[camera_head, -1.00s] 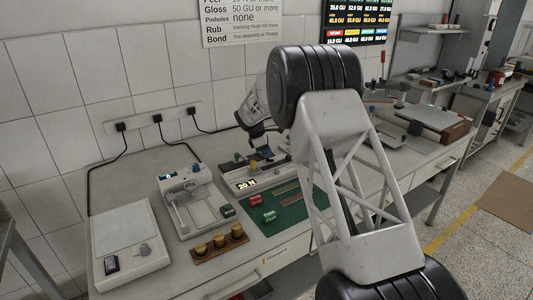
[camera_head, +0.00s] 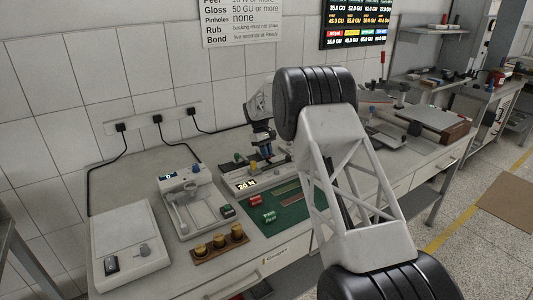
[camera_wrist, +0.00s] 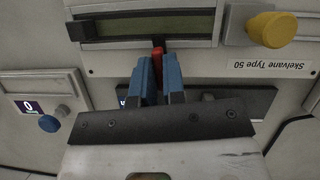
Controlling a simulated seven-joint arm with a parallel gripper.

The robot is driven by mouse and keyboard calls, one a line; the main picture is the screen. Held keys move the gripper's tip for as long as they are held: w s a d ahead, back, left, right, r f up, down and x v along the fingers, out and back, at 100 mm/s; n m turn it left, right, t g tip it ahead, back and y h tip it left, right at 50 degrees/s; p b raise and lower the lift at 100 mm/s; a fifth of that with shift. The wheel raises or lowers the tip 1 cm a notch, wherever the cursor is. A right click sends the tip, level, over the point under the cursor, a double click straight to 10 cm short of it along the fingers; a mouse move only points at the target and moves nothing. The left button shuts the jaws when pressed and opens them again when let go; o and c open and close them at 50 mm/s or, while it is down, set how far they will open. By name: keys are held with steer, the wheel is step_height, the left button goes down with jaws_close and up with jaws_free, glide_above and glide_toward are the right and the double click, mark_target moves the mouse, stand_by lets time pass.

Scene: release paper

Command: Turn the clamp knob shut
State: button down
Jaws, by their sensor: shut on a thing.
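The tester marked "Skelvane Type 50" (camera_wrist: 270,66) fills the top of the wrist view and reads upside down. My gripper (camera_wrist: 158,80) reaches toward its front with two blue fingers. A small red knob (camera_wrist: 158,51) shows between the fingertips, and the fingers are shut on it. Which way it is turned I cannot tell. A larger yellow knob (camera_wrist: 272,30) stands free on the right; it also shows in the head view (camera_head: 253,167). In the head view my gripper (camera_head: 266,153) is over the back of the tester (camera_head: 232,183), and the red knob cannot be made out.
A device with a blue knob (camera_head: 196,168) and a flat scale (camera_head: 128,240) stand left of the tester. A green mat (camera_head: 295,212) with small blocks lies in front. A wooden rack (camera_head: 220,244) holds several brass pieces. My forearm hides part of the bench.

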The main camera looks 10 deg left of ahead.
steer(key=shift+m, duration=0.8)
steer(key=shift+g, duration=0.3)
steer(key=c, duration=1.2)
jaws_free()
steer(key=shift+y, duration=0.3)
steer(key=shift+r, duration=0.1)
steer(key=v, duration=0.7)
steer(key=shift+r, duration=0.25)
